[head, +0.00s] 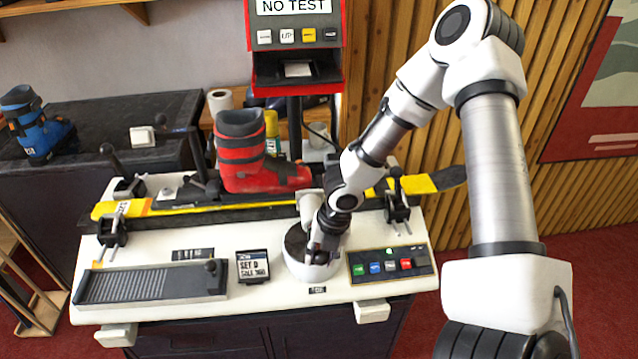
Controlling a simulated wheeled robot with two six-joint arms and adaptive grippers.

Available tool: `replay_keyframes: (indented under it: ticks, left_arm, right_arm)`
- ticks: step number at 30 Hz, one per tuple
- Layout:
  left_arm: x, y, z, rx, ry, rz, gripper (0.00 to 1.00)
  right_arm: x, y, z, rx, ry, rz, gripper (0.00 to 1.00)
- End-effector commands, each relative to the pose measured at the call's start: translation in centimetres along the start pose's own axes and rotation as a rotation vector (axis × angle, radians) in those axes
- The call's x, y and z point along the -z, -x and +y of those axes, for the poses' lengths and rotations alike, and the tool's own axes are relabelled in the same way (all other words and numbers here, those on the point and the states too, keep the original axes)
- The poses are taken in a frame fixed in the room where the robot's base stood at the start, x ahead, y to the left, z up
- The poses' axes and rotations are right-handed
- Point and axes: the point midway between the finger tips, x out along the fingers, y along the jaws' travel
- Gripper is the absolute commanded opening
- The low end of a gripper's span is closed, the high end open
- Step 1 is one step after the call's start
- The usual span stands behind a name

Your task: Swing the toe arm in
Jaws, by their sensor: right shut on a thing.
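The toe arm stands on a white round base with a dark top (296,246) at the front middle of the bench. A short white upright part (307,208) shows just behind it, beside the ski. My right gripper (322,250) reaches down over the round base and is shut on part of the toe arm; its fingers and the wrist hide most of the grip. A red boot (243,152) stands upright on a yellow and black ski (420,184), its toe pointing right toward my wrist. My left gripper is not in view.
Clamps (397,205) hold the ski at both ends. A button panel (390,264), a small display (253,266) and a ribbed slider plate (152,283) lie along the bench front. A red screen unit (295,65) reads "NO TEST". A blue boot (36,125) stands back left.

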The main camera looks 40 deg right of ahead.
Motion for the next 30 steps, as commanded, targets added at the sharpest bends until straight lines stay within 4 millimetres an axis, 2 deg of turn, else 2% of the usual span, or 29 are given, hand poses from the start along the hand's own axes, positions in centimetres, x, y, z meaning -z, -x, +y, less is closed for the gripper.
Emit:
replay_keyframes:
  ticks: [4,5,6,7,16,19,23,30]
  left_arm:
    - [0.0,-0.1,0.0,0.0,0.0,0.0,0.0]
    - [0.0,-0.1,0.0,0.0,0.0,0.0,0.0]
    - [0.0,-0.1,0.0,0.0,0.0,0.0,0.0]
    - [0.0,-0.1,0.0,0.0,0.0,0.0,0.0]
    - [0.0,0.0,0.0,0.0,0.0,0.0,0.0]
    - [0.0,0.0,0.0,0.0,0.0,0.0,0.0]
    - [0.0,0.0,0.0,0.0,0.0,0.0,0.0]
    - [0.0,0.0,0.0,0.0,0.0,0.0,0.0]
  right_arm:
    - [0.0,-0.1,-0.1,0.005,0.0,0.001,0.0]
    - [0.0,-0.1,-0.1,0.005,0.0,0.001,0.41]
    - [0.0,-0.1,-0.1,0.005,-0.001,0.001,0.55]
    - [0.0,-0.1,-0.1,0.005,-0.001,0.001,0.63]
    - [0.0,0.1,0.0,0.001,-0.002,-0.001,0.63]
    - [-0.1,0.8,0.1,-0.002,-0.005,-0.004,0.63]
    - [-0.1,3.2,0.1,-0.007,-0.004,-0.003,0.63]
    - [-0.2,9.3,0.0,-0.007,-0.003,-0.002,0.63]
